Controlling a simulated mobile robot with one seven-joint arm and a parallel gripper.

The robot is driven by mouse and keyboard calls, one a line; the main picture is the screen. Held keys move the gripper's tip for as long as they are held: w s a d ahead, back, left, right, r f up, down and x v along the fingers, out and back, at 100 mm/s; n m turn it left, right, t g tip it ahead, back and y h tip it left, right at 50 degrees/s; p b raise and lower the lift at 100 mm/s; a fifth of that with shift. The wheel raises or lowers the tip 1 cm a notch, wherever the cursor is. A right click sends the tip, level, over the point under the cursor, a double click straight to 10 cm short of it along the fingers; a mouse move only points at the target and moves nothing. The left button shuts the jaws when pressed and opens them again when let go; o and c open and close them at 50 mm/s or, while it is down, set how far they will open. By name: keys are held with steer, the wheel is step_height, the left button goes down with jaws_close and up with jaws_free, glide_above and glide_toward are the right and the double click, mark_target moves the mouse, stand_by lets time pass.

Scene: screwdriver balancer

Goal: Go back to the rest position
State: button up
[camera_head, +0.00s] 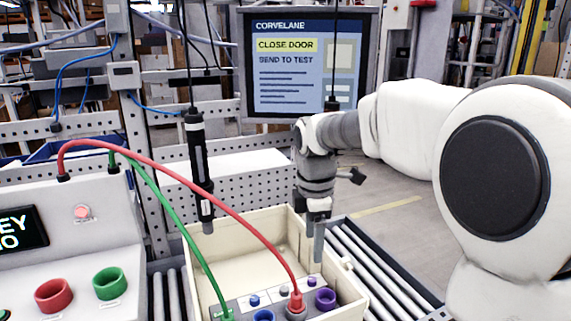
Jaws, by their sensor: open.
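My gripper (318,238) hangs from my white and grey arm, pointing down over the right side of an open cream box (207,240). Its jaws are open, seen nearly edge-on, and I see nothing between them. A black screwdriver (198,155) hangs upright on a cable to the left of my gripper, apart from it. Its lower tip is near the box's back left rim.
The box stands on a roller conveyor (375,270). Red (180,160) and green (165,195) cables run from a grey tester (90,235) into it. A screen (308,62) reads "CLOSE DOOR". A second cable (334,60) hangs behind my wrist. Floor shows at right.

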steer(key=s+d+r+m+t, duration=0.1)
steer(key=s+d+m, duration=0.3)
steer(key=s+m, duration=0.5)
steer(key=s+d+r+m+t, duration=0.1)
steer(key=s+d+m+t, duration=0.2)
steer(key=s+m, duration=0.7)
steer(key=s, duration=0.3)
steer(key=shift+s+d+m, duration=0.3)
steer(key=shift+s+d, duration=0.1)
steer(key=shift+r, duration=0.1)
